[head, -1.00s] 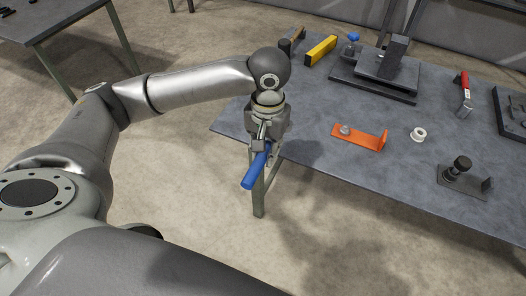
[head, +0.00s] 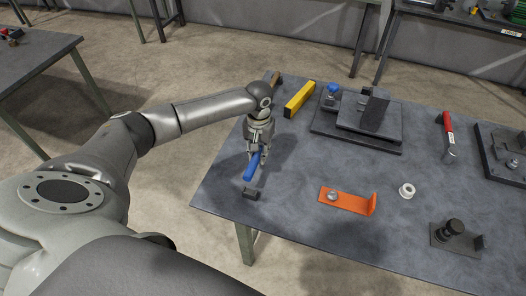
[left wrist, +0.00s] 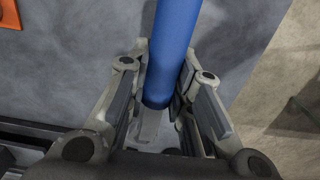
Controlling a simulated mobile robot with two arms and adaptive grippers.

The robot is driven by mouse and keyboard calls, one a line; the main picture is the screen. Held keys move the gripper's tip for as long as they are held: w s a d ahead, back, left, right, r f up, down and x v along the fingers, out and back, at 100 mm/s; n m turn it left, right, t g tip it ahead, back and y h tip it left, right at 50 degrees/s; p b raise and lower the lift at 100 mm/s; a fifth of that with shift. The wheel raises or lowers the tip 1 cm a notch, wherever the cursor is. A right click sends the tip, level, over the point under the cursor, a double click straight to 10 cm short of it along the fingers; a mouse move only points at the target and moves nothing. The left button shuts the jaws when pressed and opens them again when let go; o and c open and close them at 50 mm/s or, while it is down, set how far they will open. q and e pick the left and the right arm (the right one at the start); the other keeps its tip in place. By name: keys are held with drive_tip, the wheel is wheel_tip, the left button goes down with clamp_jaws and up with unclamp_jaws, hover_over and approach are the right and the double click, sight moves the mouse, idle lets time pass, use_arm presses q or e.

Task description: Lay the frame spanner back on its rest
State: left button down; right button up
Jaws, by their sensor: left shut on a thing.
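My left gripper (head: 257,152) is shut on the blue handle of a tool, which I take to be the frame spanner (head: 252,165), over the table's left part. The blue handle (left wrist: 176,45) also shows between the fingers of my left gripper (left wrist: 165,95) in the left wrist view. Its far end is hidden by the gripper. A small dark block (head: 251,194) stands on the table just in front of the handle's near end; it may be part of the rest. I cannot tell whether they touch. My right gripper is not in view.
An orange bracket (head: 345,201), a white ring (head: 407,191) and a dark fixture with a knob (head: 455,236) lie to the right. A yellow bar (head: 299,99), a dark plate assembly (head: 370,120) and a red-handled tool (head: 448,125) lie farther back.

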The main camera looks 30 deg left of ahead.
use_arm(q)
drive_tip(key=shift+s+d+r, duration=0.1)
drive_tip(key=shift+d+r, duration=0.05)
drive_tip(key=shift+r+p, duration=0.1)
drive_tip(key=shift+p, duration=0.6)
wheel_tip(320, 180, down, 4)
drive_tip(key=shift+f+b, duration=0.2)
drive_tip(key=shift+b, duration=0.95)
drive_tip(key=shift+f+b, duration=0.35)
drive_tip(key=shift+f, duration=0.6)
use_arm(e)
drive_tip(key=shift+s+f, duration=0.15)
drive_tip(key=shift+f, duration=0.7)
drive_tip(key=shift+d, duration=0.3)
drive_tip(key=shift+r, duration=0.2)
